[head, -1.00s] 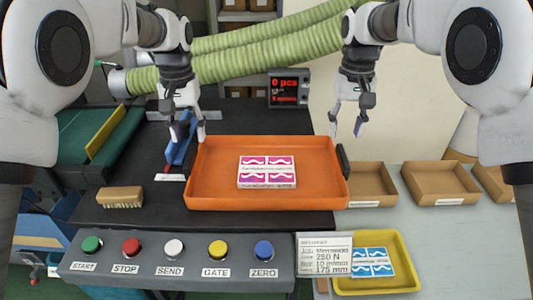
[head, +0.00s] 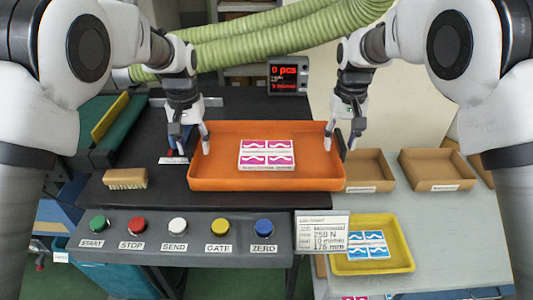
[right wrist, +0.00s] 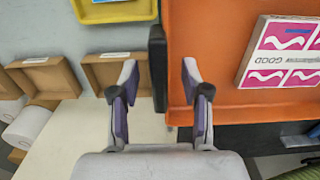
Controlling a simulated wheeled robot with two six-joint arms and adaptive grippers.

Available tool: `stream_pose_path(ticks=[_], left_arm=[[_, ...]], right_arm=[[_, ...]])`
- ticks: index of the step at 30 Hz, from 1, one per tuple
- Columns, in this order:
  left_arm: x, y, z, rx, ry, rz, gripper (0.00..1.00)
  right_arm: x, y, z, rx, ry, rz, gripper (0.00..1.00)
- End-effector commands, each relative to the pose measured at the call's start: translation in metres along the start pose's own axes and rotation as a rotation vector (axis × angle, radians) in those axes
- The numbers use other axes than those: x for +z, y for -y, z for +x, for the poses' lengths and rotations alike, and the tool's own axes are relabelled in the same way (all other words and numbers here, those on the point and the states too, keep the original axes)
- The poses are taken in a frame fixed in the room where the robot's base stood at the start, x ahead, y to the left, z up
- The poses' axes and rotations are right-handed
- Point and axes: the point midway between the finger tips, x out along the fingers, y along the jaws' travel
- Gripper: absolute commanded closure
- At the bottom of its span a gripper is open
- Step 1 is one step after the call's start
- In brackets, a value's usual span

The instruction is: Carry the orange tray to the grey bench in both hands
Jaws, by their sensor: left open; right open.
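The orange tray (head: 215,180) sits on the black table, with a pink and white printed pack (head: 266,154) lying in it. Its dark right handle (head: 343,147) stands at the right wall. My left gripper (head: 195,142) is open at the tray's left wall, and the left handle is hidden there. My right gripper (head: 342,137) is open at the right handle. In the right wrist view the open fingers (right wrist: 155,85) stand on either side of the dark handle (right wrist: 158,65), one of them over the tray's orange edge. The grey bench (head: 440,235) is at the right.
On the bench are a yellow tray (head: 408,258) with a blue and white pack and several cardboard boxes (head: 438,170). A button panel (head: 190,250) and a sign (head: 322,233) stand in front. A brush (head: 125,178) lies left.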

Motion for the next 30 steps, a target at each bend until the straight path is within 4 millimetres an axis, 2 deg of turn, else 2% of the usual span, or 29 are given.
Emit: stream_pose_path(ticks=[4,8,20,23,30], left_arm=[[0.000,0.000,0.000,0.000,0.000,0.000,0.53],[0.000,0.000,0.000,0.000,0.000,0.000,0.99],[0.000,0.000,-0.003,0.000,-0.002,0.000,1.00],[0.000,0.000,-0.011,0.000,-0.002,0.000,1.00],[0.000,0.000,-0.043,0.000,-0.001,0.000,1.00]], right_arm=[[0.000,0.000,0.000,0.000,0.001,0.000,0.53],[0.000,0.000,0.000,0.000,0.001,0.000,0.99],[0.000,0.000,-0.003,0.000,-0.001,0.000,1.00],[0.000,0.000,-0.010,0.000,-0.001,0.000,1.00],[0.000,0.000,-0.043,0.000,0.000,0.000,1.00]])
